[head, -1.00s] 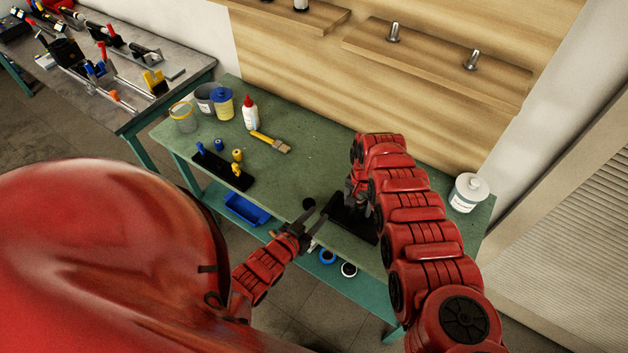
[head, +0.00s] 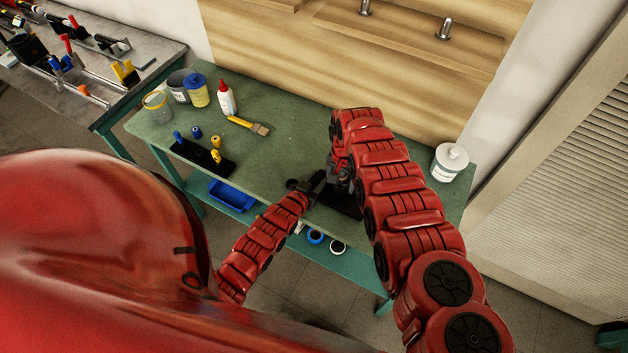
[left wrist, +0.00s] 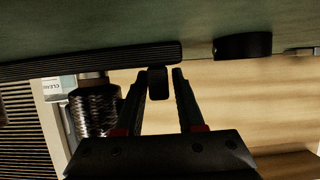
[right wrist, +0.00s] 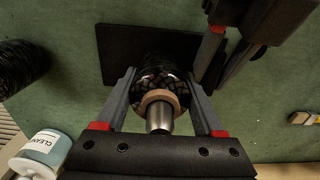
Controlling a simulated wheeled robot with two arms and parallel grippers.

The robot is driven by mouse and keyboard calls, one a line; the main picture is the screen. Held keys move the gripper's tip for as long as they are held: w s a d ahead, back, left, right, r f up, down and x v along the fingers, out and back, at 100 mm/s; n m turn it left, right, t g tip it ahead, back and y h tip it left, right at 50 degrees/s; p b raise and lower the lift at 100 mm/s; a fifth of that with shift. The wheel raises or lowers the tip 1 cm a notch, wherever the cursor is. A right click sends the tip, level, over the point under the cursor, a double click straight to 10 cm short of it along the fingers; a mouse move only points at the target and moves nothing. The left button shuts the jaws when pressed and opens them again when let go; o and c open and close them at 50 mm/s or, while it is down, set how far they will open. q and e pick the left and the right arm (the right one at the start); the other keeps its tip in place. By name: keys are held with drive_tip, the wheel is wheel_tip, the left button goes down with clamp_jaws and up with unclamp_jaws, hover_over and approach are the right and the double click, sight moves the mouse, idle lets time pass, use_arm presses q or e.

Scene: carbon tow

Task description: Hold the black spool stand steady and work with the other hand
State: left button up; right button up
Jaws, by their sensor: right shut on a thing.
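The black spool stand is a flat dark plate (right wrist: 118,50) on the green table; in the head view it shows (head: 345,203) under my right arm. A dark wound spool (right wrist: 150,75) with a tan ring and metal spindle is over the plate. My right gripper (right wrist: 163,88) is shut on the spool, one finger each side; in the head view it is partly hidden by its arm (head: 340,180). My left gripper (left wrist: 158,75) is open beside the stand, a small black piece (left wrist: 157,84) between its fingers. Whether they touch it, I cannot tell.
A low black disc (left wrist: 242,46) sits near my left gripper. A rack with blue and yellow pieces (head: 205,157), tubs, a glue bottle (head: 226,98) and a brush (head: 248,125) are at the left. The middle back is clear.

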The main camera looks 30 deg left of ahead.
use_arm(q)
clamp_jaws()
idle(0.7)
drive_tip(key=shift+o, duration=0.4)
unclamp_jaws()
drive_tip(key=shift+c, duration=0.2)
clamp_jaws()
idle(0.5)
